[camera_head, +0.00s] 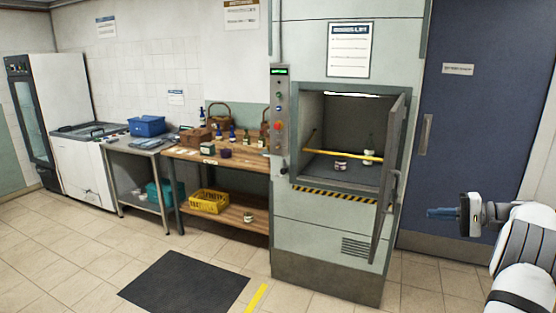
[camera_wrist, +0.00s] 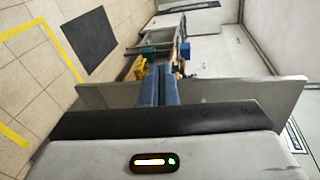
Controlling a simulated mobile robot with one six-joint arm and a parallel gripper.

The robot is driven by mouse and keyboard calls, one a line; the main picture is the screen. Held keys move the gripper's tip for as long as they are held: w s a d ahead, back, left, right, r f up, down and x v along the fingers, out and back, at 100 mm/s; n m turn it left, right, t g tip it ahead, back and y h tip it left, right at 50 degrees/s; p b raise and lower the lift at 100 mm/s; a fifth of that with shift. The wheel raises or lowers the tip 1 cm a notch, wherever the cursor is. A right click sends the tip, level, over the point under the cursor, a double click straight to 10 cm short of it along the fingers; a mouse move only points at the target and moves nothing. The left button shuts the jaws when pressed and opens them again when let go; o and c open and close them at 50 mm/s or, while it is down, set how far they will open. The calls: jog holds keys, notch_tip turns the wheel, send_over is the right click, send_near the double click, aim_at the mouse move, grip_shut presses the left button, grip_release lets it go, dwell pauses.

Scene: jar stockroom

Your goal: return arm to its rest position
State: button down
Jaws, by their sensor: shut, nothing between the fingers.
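My gripper (camera_head: 432,213) is at the right edge in the head view, in front of the blue door, with its blue fingers pointing left. In the wrist view my gripper (camera_wrist: 159,70) shows its two blue fingers side by side, closed together with nothing between them. It is clear of the hatch and touches nothing that I can see. My arm reaches in from the lower right corner of the head view.
The lift cabinet (camera_head: 325,236) stands in the middle, its hatch door (camera_head: 391,165) swung open toward my arm. A wooden bench (camera_head: 222,161) is to the left. Floor around the dark mat (camera_head: 184,283) is clear.

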jog(key=s+a+r+n+g+h, duration=0.1)
jog(key=s+a+g+h, duration=0.25)
jog(key=a, duration=0.95)
jog(key=s+a+r+n+g+h, duration=0.1)
jog(key=s+a+r+g+h, duration=0.3)
jog(key=a, duration=0.8)
jog(key=s+a+f+n+t+h, duration=0.1)
jog(key=s+a+f+h, duration=0.1)
jog(key=s, duration=0.6)
jog(key=s+a+f+n+t+h, duration=0.1)
jog(key=s+a+f, duration=0.3)
jog(key=s, duration=0.4)
jog(key=s+a+f+n+t+h, duration=0.1)
jog(key=s+a+f+n+h, duration=0.2)
jog(key=s, duration=0.4)
jog(key=shift+s+f, duration=0.15)
jog(key=shift+s, duration=0.25)
